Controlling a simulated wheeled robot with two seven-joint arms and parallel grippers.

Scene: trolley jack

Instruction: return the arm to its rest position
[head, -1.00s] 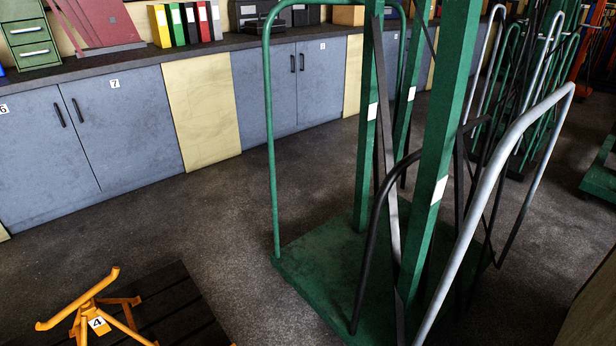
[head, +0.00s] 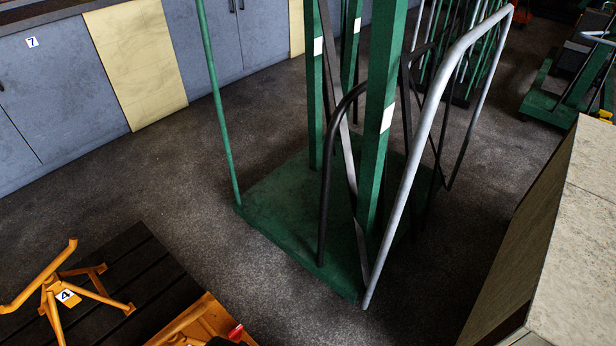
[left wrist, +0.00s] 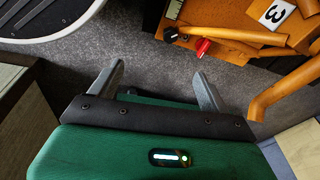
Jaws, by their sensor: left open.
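My left gripper (left wrist: 158,70) shows in the left wrist view with its two grey fingers spread apart and nothing between them. Grey floor and a dark green edge show behind the fingers. The orange trolley jack (left wrist: 235,38), with a red knob and a label 3, lies beyond the fingers at the upper right, apart from them. Part of the jack (head: 200,322) also shows at the bottom edge of the head view. Neither gripper shows in the head view, and my right gripper is in no view.
An orange stand (head: 67,294) labelled 4 is on a dark slatted platform (head: 135,262). A green trolley (head: 270,215) with tall posts and a grey rail stands in the middle. A pale block (head: 575,240) is at right. Blue cabinets (head: 75,85) line the back left. Bare floor lies between.

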